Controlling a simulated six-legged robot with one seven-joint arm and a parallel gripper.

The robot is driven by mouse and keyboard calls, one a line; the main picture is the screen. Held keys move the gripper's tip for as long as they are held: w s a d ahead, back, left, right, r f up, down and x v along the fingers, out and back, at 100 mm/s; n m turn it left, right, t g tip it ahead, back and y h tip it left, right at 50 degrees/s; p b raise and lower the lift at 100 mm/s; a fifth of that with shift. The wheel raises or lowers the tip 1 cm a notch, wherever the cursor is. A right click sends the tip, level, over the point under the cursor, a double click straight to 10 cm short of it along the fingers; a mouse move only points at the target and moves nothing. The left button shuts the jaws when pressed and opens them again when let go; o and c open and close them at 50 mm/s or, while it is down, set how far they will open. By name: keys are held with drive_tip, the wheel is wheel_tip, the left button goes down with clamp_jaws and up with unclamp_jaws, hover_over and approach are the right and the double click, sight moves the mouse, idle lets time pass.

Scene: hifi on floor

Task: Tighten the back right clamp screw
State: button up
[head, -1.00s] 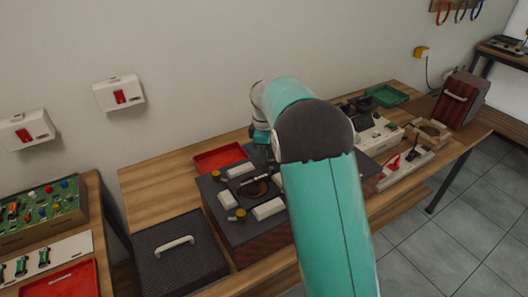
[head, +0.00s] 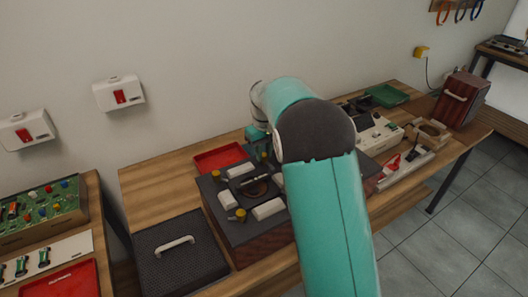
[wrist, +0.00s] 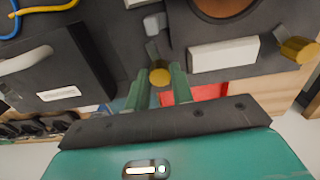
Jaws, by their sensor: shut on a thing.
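The back right clamp screw is a brass knob (wrist: 160,75) at the lower middle of the wrist view. My gripper (wrist: 160,88) has its two green fingers on either side of the knob and is shut on it. In the head view, my gripper (head: 264,152) is at the back right corner of the dark hifi unit (head: 243,235), partly hidden by my arm. A second brass knob (wrist: 298,48) stands at the right in the wrist view. In the head view, brass knobs show at the back left (head: 216,174) and front left (head: 240,214).
White blocks (head: 268,209) surround the round opening on the unit. A red tray (head: 220,157) lies behind it. A dark box with a white handle (head: 178,255) is at the left. More devices (head: 380,135) stand to the right. The back left tabletop is clear.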

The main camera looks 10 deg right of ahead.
sight(264, 155)
drive_tip(key=m, duration=0.5)
drive_tip(key=shift+m, duration=0.3)
drive_tip(key=m, duration=0.5)
drive_tip(key=shift+m, duration=0.3)
drive_tip(key=o, duration=1)
wheel_tip(264, 155, up, 14)
drive_tip(key=shift+f, duration=0.1)
